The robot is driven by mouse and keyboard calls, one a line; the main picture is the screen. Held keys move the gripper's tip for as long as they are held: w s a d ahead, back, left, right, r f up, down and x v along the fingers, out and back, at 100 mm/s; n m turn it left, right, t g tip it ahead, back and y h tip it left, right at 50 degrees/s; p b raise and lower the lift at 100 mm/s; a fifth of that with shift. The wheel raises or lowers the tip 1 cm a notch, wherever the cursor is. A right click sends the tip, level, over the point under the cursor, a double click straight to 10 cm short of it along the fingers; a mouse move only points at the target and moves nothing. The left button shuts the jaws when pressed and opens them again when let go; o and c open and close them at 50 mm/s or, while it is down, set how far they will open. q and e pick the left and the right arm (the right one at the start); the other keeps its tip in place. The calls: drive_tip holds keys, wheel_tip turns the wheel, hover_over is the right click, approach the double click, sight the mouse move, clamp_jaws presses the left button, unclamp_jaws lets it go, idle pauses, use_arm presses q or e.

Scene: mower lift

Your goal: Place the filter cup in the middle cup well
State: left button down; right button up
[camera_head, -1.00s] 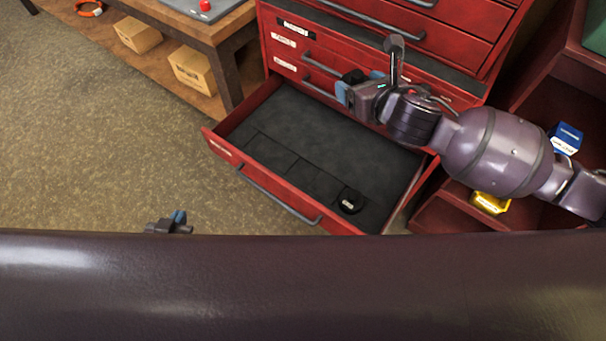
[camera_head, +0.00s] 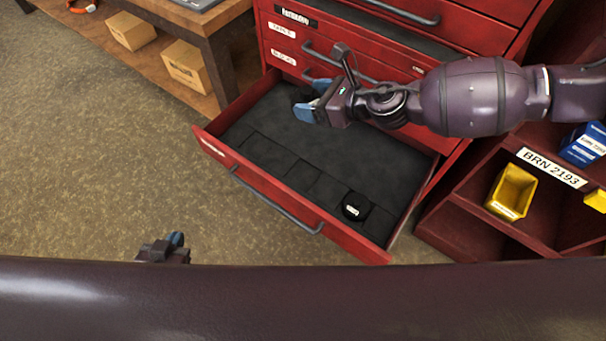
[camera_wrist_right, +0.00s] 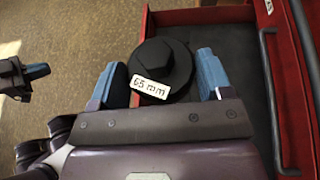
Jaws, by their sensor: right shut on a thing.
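The black filter cup (camera_wrist_right: 180,62), labelled "65 mm", sits between the blue fingers of my right gripper (camera_wrist_right: 160,78), which is shut on it. In the head view the right gripper (camera_head: 306,108) holds the cup (camera_head: 298,96) over the back left part of the open drawer (camera_head: 290,135). Another black cup (camera_head: 355,206) with a white label sits at the right end of the drawer's front row of dark square wells (camera_head: 300,175). The other wells look empty. My left gripper (camera_head: 165,248) is low at the left, outside the drawer; its opening is unclear.
The red tool cabinet (camera_head: 300,45) rises behind the drawer. A wooden bench (camera_head: 190,20) with cardboard boxes (camera_head: 186,66) is at the back left.

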wheel_tip(320, 180, down, 11)
drive_tip(key=w+n+g+y+b, duration=0.1)
drive_tip(key=n+g+b, duration=0.3)
drive_tip(key=b, duration=0.5)
hover_over(308, 177)
wheel_tip(308, 177, down, 14)
drive_tip(key=shift+w+a+f+y, duration=0.1)
drive_tip(key=shift+f+y, duration=0.2)
drive_tip(key=shift+f, duration=0.1)
wheel_tip(308, 177, down, 6)
drive_tip(key=shift+r+b, duration=0.2)
drive_tip(key=shift+b, duration=0.85)
drive_tip(key=shift+f, duration=0.1)
use_arm(q)
wheel_tip(308, 177, down, 11)
drive_tip(key=s+m+g, duration=0.1)
drive_tip(key=shift+s+d+g, duration=0.3)
use_arm(e)
drive_tip(key=shift+f, duration=0.3)
